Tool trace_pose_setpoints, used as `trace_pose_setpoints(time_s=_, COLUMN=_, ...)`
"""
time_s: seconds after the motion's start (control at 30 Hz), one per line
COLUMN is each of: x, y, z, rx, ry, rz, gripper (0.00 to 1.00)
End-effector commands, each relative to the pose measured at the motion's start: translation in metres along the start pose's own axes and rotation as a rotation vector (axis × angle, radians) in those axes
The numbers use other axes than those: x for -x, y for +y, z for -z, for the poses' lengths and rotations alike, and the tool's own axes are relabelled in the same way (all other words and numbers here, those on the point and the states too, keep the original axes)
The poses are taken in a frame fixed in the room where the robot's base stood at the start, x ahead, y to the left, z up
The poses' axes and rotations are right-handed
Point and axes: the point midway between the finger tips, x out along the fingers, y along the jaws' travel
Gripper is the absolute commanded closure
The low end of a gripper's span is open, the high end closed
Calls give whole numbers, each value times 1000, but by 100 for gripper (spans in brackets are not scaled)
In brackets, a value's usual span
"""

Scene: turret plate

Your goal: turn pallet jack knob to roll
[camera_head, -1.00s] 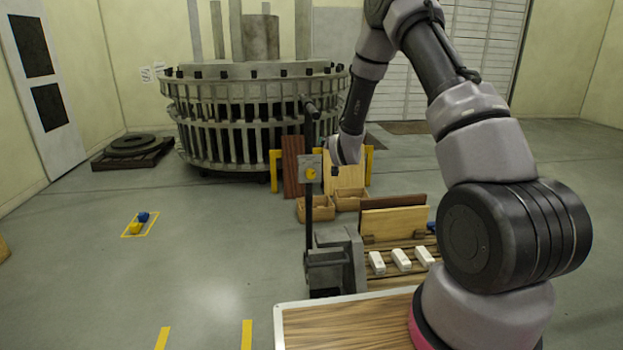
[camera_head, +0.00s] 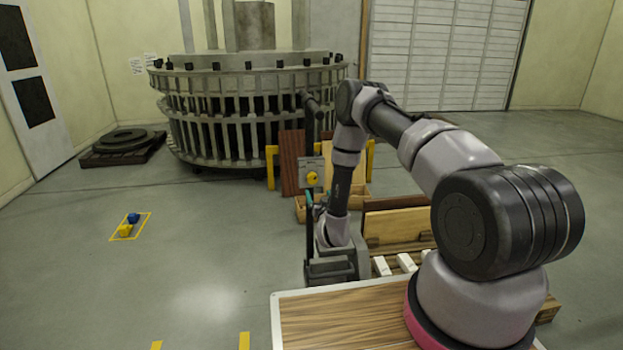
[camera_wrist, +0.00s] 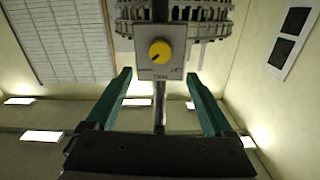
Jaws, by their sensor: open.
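The yellow round knob (camera_head: 312,178) sits on a grey square plate (camera_head: 305,163) on the upright pallet jack handle (camera_head: 310,122). In the wrist view the knob (camera_wrist: 160,51) has a dark pointer line, and the plate (camera_wrist: 160,72) bears small markings I cannot read. My gripper (camera_wrist: 160,75) is open and empty, its two teal fingers spread either side of the plate's lower edge in that picture, apart from the knob. In the head view my gripper (camera_head: 316,203) is low beside the handle, below the knob, partly hidden. The jack's grey body (camera_head: 335,268) stands below it.
A large slatted round turret structure (camera_head: 250,110) stands behind. Wooden boards (camera_head: 396,225) and white blocks (camera_head: 381,266) lie right of the jack. A wooden-topped surface (camera_head: 345,318) is in front. The floor to the left is mostly clear, with a small yellow-outlined patch (camera_head: 128,228).

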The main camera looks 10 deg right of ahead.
Motion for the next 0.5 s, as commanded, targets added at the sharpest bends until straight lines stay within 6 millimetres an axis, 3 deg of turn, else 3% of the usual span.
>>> trace_pose_setpoints(time_s=0.17, x=-13, y=0, z=-1, rx=1, ry=4, rz=1, gripper=14)
trace_pose_setpoints(time_s=0.5, x=-76, y=-1, z=0, rx=0, ry=4, rz=2, gripper=14)
